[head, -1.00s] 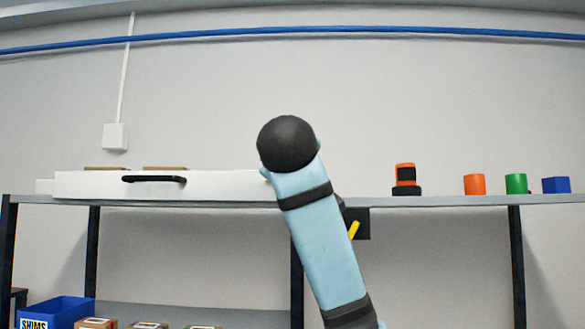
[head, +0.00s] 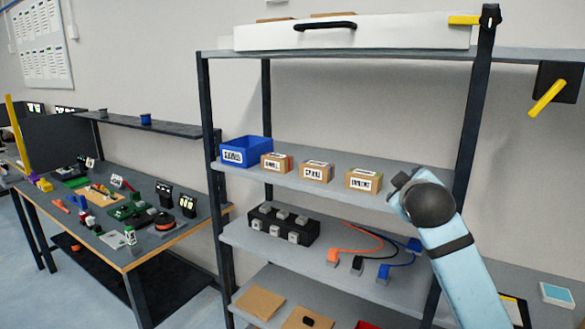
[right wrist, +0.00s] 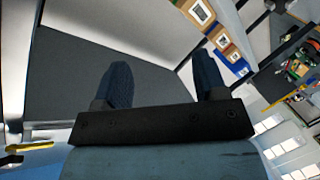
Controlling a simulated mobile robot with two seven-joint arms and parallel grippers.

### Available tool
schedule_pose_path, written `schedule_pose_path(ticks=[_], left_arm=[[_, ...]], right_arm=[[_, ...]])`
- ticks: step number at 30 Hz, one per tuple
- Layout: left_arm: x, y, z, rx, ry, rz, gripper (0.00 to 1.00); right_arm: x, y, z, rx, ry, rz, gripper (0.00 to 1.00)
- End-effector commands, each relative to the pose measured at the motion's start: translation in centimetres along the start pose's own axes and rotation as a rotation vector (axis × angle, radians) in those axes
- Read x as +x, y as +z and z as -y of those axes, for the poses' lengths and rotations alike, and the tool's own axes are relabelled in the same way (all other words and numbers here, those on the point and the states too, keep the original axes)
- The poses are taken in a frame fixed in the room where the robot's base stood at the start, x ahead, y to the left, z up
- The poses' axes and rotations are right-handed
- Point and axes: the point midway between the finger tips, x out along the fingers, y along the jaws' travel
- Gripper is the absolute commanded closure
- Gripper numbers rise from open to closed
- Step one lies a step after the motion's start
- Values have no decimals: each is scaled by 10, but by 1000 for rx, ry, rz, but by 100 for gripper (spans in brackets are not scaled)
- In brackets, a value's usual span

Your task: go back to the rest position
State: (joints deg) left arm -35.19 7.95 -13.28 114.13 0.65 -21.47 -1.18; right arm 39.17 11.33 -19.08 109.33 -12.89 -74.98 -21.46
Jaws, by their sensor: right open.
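My right arm shows in the head view as a light blue link with a black rounded joint (head: 427,204), in front of the shelf's right post. Its fingers are hidden in that view. In the right wrist view my right gripper (right wrist: 162,62) is open, with its two dark fingers wide apart and nothing between them. A plain dark grey surface lies behind the fingers. My left gripper is in neither current view.
A metal shelf rack (head: 270,192) stands ahead, with a blue bin (head: 246,151), cardboard boxes (head: 316,172) and cables (head: 365,243). A long white case (head: 410,33) lies on top. A cluttered workbench (head: 150,243) stands left. Bare floor (head: 20,262) shows at far left.

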Motion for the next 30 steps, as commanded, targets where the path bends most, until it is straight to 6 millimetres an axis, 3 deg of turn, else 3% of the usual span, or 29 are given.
schedule_pose_path(ticks=[1,8,11,15,21,24,30], left_arm=[[-3,-4,0,0,-1,0,100],[-10,-14,1,0,-3,1,100],[-13,-18,1,-1,-4,1,100],[-17,-24,1,-1,-4,0,100],[-23,-33,1,-1,-5,0,100],[-26,-37,1,-1,-5,0,100],[-28,-40,1,-1,-6,0,100]], right_arm=[[4,22,31,16,-48,2,34],[-9,112,153,131,-222,-12,34],[-29,152,201,196,-291,-8,34],[-69,207,262,297,-378,10,34],[-149,279,330,460,-476,57,34],[-192,309,353,539,-509,85,34],[-254,344,376,648,-538,127,34]])
